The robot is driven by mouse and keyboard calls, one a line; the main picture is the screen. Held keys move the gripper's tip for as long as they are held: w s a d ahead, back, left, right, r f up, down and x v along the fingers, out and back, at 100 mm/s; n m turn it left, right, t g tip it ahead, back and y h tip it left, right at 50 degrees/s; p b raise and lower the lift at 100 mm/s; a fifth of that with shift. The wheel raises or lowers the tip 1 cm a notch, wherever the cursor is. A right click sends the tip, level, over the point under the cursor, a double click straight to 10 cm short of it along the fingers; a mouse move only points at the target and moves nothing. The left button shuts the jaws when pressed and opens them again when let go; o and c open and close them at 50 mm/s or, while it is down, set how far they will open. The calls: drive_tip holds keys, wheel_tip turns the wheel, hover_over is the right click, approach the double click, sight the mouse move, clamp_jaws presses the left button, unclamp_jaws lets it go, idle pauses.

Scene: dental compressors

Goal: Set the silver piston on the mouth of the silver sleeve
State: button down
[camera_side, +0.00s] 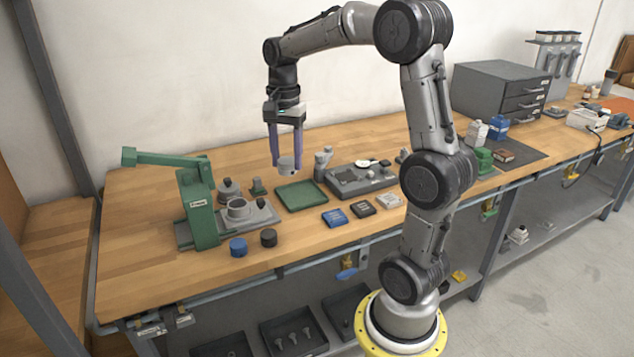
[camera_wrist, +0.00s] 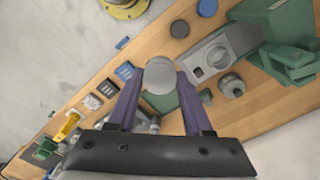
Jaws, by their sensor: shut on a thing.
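My gripper (camera_side: 287,164) is shut on the silver piston (camera_side: 289,166), a short light-grey cylinder. It holds the piston in the air above the bench, over the far left edge of the green tray. In the wrist view the piston (camera_wrist: 160,77) sits between the two purple fingers. The silver sleeve (camera_side: 238,207) stands on a grey base plate (camera_side: 262,218) beside the green press, left of and below the gripper. Its round open mouth faces up. In the wrist view the sleeve (camera_wrist: 218,55) is right of the piston and apart from it.
The green press (camera_side: 198,208) rises left of the sleeve with its lever (camera_side: 160,159) reaching left. A dark grey knobbed part (camera_side: 229,190) stands behind the sleeve. Blue (camera_side: 238,248) and black (camera_side: 268,238) caps lie in front. The green tray (camera_side: 301,194) is right, empty.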

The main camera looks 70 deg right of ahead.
drive_tip(key=w+d+f, duration=0.1)
drive_tip(key=w+d, duration=0.1)
drive_tip(key=w, duration=0.7)
drive_tip(key=shift+n, duration=0.5)
drive_tip(key=shift+w+a+f, duration=0.1)
drive_tip(key=shift+w+f, duration=1)
drive_tip(key=shift+f, duration=0.75)
drive_tip(key=shift+w+f, duration=1.1)
drive_tip(key=shift+f, duration=0.8)
drive_tip(key=shift+w+a+f, duration=0.1)
drive_tip(key=shift+w+f, duration=1)
drive_tip(key=shift+f, duration=0.75)
drive_tip(key=shift+f, duration=0.9)
drive_tip(key=shift+c, duration=1.2)
unclamp_jaws()
drive_tip(key=shift+o, duration=0.3)
drive_tip(key=shift+o, duration=0.9)
